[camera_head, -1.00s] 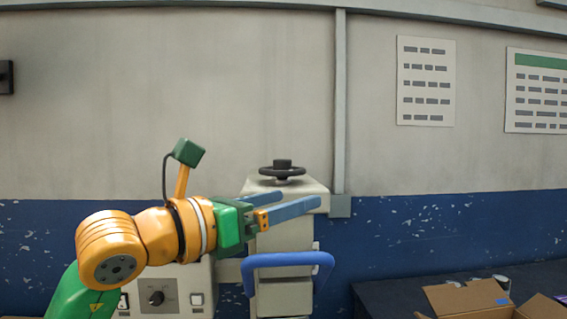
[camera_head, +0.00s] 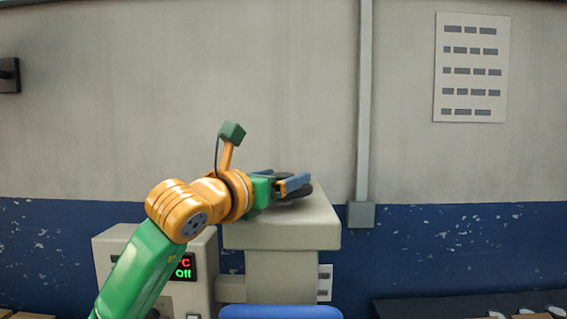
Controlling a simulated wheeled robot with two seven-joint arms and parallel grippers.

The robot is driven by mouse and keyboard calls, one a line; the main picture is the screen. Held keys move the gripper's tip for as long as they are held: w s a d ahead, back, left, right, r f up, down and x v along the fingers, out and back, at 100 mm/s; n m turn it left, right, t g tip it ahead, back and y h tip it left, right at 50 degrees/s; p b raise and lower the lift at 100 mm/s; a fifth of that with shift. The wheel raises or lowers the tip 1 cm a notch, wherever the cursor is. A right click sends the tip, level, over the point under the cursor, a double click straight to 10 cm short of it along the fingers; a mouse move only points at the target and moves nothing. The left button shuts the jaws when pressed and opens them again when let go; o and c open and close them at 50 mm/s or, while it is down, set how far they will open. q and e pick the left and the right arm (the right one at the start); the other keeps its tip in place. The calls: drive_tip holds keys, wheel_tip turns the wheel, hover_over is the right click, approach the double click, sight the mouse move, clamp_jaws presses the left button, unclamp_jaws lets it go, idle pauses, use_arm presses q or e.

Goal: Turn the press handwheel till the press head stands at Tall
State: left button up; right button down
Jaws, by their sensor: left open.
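The press handwheel (camera_head: 303,191) is a black wheel on top of the pale press column (camera_head: 283,235). My left gripper (camera_head: 284,179), with blue fingers, is at the wheel and hides much of it. The fingers are apart, one on the far side and one on the near side of the wheel's middle. I cannot tell whether they touch it. The press head and any Tall mark are not visible. My right gripper is not in view.
A control box (camera_head: 118,252) with a lit display reading "°C Off" (camera_head: 184,266) stands left of the column. A blue bar (camera_head: 281,312) shows at the bottom. A grey wall conduit (camera_head: 364,110) runs behind, right of the column.

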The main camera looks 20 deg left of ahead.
use_arm(q)
drive_tip(key=shift+w+d+f, duration=0.1)
drive_tip(key=shift+w+f, duration=0.05)
drive_tip(key=shift+w, duration=0.3)
drive_tip(key=shift+s, duration=0.2)
drive_tip(key=c, duration=0.6)
clamp_jaws()
drive_tip(key=h, duration=0.1)
drive_tip(key=m+g+h+p, duration=0.1)
drive_tip(key=shift+w+a+r+m+h, duration=0.1)
drive_tip(key=shift+a+r+m+h, duration=0.1)
drive_tip(key=shift+r+m+h, duration=0.15)
drive_tip(key=shift+m+h+p, duration=0.35)
drive_tip(key=shift+h+p, duration=0.05)
drive_tip(key=shift+h, duration=0.15)
drive_tip(key=shift+d+f+m+g+h+p, duration=0.1)
drive_tip(key=shift+f+m+g+h+p, duration=0.15)
drive_tip(key=shift+m+g+h, duration=0.3)
drive_tip(key=o, duration=0.6)
unclamp_jaws()
